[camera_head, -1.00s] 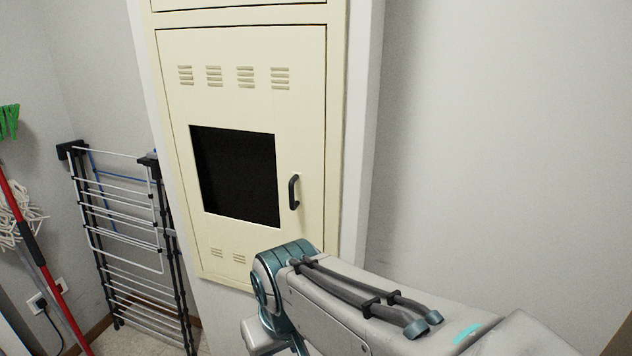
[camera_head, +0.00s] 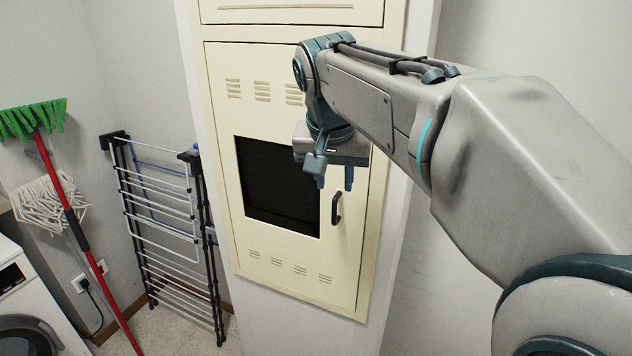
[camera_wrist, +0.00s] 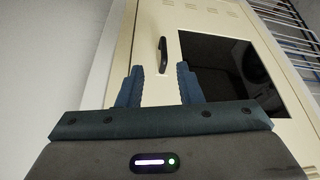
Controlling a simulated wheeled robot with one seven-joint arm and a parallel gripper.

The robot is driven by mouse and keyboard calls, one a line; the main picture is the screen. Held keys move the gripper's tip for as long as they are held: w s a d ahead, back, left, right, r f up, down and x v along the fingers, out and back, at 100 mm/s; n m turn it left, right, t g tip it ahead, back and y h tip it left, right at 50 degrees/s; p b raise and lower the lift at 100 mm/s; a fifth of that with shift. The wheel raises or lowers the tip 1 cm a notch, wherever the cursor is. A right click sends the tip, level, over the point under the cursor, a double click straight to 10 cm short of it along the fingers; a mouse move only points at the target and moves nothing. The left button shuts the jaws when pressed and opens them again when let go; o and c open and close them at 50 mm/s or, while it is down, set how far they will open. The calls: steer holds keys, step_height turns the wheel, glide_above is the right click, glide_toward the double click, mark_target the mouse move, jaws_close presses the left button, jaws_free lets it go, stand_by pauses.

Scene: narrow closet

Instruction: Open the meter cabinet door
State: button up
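The cream meter cabinet door (camera_head: 262,112) is shut flush in its frame, with vent slots and a dark window (camera_head: 268,188). Its black bar handle (camera_head: 336,207) is upright to the right of the window. My gripper (camera_head: 334,184) is in front of the door, a little above the handle in the head view. In the wrist view my gripper (camera_wrist: 160,72) is open and empty, its two blue fingers spread. The handle (camera_wrist: 163,55) shows just beyond the fingertips, between their lines. I see no contact between fingers and handle. My arm hides the door's upper right part.
A folding drying rack (camera_head: 165,235) leans left of the cabinet. A green broom (camera_head: 35,120) with a red pole, a mop (camera_head: 48,203) and a white washing machine (camera_head: 30,300) stand at the far left. Bare wall lies to the right.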

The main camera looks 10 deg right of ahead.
mark_target(334, 202)
steer(key=shift+m, duration=0.3)
steer(key=x, duration=0.4)
steer(key=w+p+x, duration=0.1)
steer(key=x, duration=0.3)
steer(key=w+r+x, duration=0.1)
steer(key=x, duration=0.2)
steer(key=shift+w+d+f+p, duration=0.25)
steer(key=shift+w+f+p, duration=0.05)
steer(key=shift+f+p, duration=0.15)
jaws_close()
